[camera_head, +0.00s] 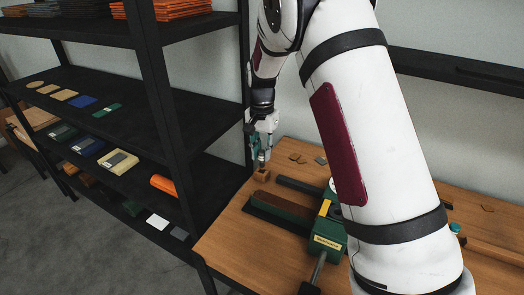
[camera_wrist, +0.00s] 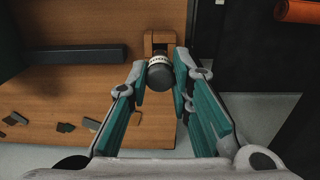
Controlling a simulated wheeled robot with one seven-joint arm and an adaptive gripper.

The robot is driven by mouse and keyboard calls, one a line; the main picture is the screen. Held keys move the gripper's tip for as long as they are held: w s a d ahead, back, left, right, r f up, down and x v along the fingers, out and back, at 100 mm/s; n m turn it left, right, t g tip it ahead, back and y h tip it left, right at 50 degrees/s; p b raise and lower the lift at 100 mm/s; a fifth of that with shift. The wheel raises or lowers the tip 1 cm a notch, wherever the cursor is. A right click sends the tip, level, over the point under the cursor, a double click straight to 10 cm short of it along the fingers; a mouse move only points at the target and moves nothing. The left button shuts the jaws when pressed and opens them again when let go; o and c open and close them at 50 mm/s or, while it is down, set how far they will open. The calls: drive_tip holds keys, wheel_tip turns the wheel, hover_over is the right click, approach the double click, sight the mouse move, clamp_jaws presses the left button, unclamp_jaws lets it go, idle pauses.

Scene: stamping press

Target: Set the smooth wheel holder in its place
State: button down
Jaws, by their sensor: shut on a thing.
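My gripper (camera_head: 262,148) is at the far left corner of the wooden table, pointing down. It is shut on a small dark cylinder with a pale lettered band, which I take to be the smooth wheel holder (camera_wrist: 159,74). In the wrist view the gripper's fingertips (camera_wrist: 164,66) are on either side of it. A small wooden block (camera_head: 260,176) with a recess stands at the holder's lower end; it also shows in the wrist view (camera_wrist: 160,37). I cannot tell whether the holder is in the block or just above it. The holder's lower end is hidden.
A green press (camera_head: 328,236) with a yellow part stands mid-table, partly behind my arm. A long brown-topped green block (camera_head: 283,209) and a dark bar (camera_wrist: 85,55) lie near the wooden block. Several small flat pieces (camera_wrist: 93,124) lie behind. A black shelf (camera_head: 150,100) stands close left.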

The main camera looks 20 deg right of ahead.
sight(262, 160)
drive_tip(key=shift+f, duration=0.25)
drive_tip(key=shift+f, duration=0.35)
drive_tip(key=shift+f+b, duration=0.5)
drive_tip(key=shift+f, duration=0.85)
drive_tip(key=c, duration=1.4)
unclamp_jaws()
drive_tip(key=shift+o, duration=0.2)
wheel_tip(262, 160, up, 12)
